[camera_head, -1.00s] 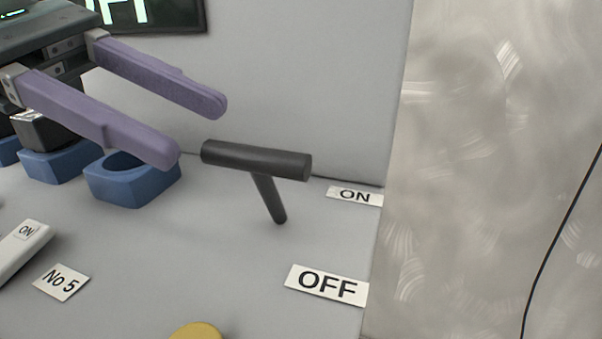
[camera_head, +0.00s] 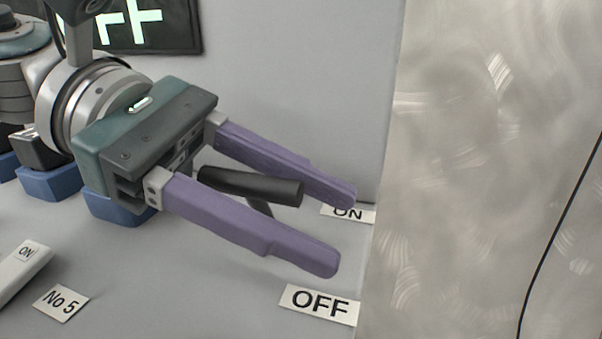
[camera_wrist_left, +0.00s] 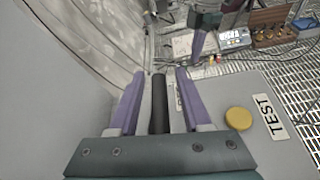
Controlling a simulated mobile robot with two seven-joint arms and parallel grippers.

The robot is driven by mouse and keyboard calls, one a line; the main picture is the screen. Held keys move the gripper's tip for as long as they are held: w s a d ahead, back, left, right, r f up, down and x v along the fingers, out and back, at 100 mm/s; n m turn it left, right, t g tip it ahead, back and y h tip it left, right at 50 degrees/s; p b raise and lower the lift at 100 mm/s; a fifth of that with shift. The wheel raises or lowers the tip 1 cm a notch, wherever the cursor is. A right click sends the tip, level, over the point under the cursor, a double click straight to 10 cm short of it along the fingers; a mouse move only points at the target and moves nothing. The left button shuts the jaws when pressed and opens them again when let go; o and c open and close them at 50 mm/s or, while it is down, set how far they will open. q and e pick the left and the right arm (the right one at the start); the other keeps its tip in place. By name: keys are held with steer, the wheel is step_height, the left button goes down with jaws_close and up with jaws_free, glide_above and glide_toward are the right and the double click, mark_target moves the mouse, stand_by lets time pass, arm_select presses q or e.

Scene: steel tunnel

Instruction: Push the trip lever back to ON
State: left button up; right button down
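The trip lever (camera_head: 250,187) is a dark T-shaped handle on a stem rising from the grey panel. The ON label (camera_head: 348,214) is behind it at the right, and the OFF label (camera_head: 320,304) is in front. My left gripper (camera_head: 343,230) is open, with its purple fingers on either side of the lever's crossbar. The left wrist view shows the crossbar (camera_wrist_left: 159,105) between the fingers, with a gap on both sides. The stem is mostly hidden by the near finger. Part of my right gripper (camera_wrist_left: 198,44) shows at the top of the wrist view; its opening is unclear.
A white ON switch (camera_head: 25,265) and a No 5 label (camera_head: 60,303) are at the left. A yellow button (camera_wrist_left: 239,118) sits beside a TEST label (camera_wrist_left: 270,117). A brushed steel wall (camera_head: 475,150) is at the right.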

arm_select(q)
jaws_close()
stand_by(1.2)
